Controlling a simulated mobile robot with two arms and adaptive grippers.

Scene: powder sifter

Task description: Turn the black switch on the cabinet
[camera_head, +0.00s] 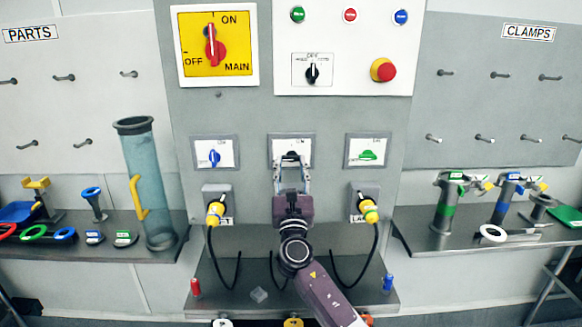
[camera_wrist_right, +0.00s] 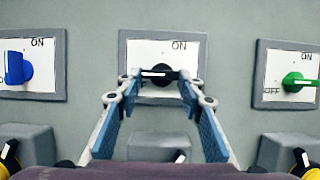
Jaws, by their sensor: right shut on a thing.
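The black switch (camera_wrist_right: 163,77) sits on a white plate in a grey frame (camera_wrist_right: 203,55), the middle one of three on the cabinet. Its handle, with a white line, lies about level in the right wrist view. The head view shows only a little of the switch (camera_head: 291,155) between my fingers. My right gripper (camera_head: 291,163) reaches straight at it, and its fingertips (camera_wrist_right: 158,76) are shut on the switch from left and right. "ON" shows at the plate's upper right. My left gripper is not in view.
A blue switch (camera_head: 214,157) is to the left and a green switch (camera_head: 367,154) to the right. Yellow plugs with black cables (camera_head: 216,209) sit below. Above are a red main switch (camera_head: 214,50), another black knob (camera_head: 312,73) and a red emergency button (camera_head: 383,70).

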